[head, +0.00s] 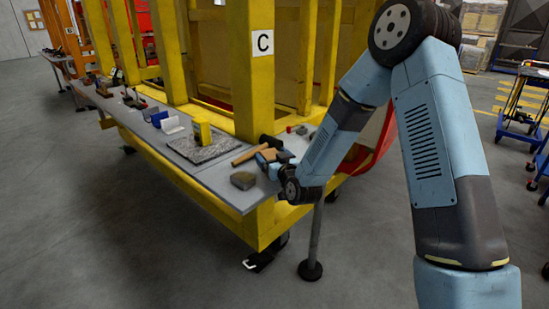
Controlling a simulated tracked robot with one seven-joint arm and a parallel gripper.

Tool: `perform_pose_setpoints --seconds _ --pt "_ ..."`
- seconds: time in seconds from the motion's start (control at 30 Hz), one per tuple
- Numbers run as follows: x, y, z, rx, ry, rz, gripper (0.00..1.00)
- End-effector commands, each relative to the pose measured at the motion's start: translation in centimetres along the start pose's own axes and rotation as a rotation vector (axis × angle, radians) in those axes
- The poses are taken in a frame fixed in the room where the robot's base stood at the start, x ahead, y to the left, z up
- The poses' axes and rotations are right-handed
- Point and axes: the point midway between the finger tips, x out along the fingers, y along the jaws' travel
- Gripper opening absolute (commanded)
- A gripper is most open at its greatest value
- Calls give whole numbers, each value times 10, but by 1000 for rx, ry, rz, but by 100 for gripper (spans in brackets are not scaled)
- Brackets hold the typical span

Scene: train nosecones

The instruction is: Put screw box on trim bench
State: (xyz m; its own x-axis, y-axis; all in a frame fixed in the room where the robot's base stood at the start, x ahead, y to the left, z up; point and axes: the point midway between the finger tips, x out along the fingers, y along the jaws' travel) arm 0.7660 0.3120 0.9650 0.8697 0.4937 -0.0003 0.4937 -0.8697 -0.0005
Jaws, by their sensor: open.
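The grey-topped bench (222,184) runs along the front of the yellow frame, from the middle of the head view to the far left. My gripper (268,151) is low over its near right end and is open. It is small and partly hidden by my wrist. A light brown wooden piece (249,155) lies just left of the gripper; I cannot tell whether they touch. I cannot tell for sure which object is the screw box. A small blue bin-like object (159,118) and a white and blue one (172,126) stand farther along the bench.
A dark olive block (243,180) sits near the bench's front corner. A yellow block (202,132) stands on a speckled grey slab (194,151). Yellow posts, one with a "C" sign (263,43), rise behind. Blue trolleys (522,115) stand at right. The left floor is open.

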Motion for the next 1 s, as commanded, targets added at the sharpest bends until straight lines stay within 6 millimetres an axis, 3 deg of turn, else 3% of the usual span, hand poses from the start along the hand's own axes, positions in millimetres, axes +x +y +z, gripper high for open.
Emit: perform_pose_setpoints --seconds 0.23,0.7,1.0 --pt "-15 0 -1 -1 -1 0 94" --pt "-99 0 -1 0 -1 0 94" --pt "-119 1 -1 -1 0 1 94"
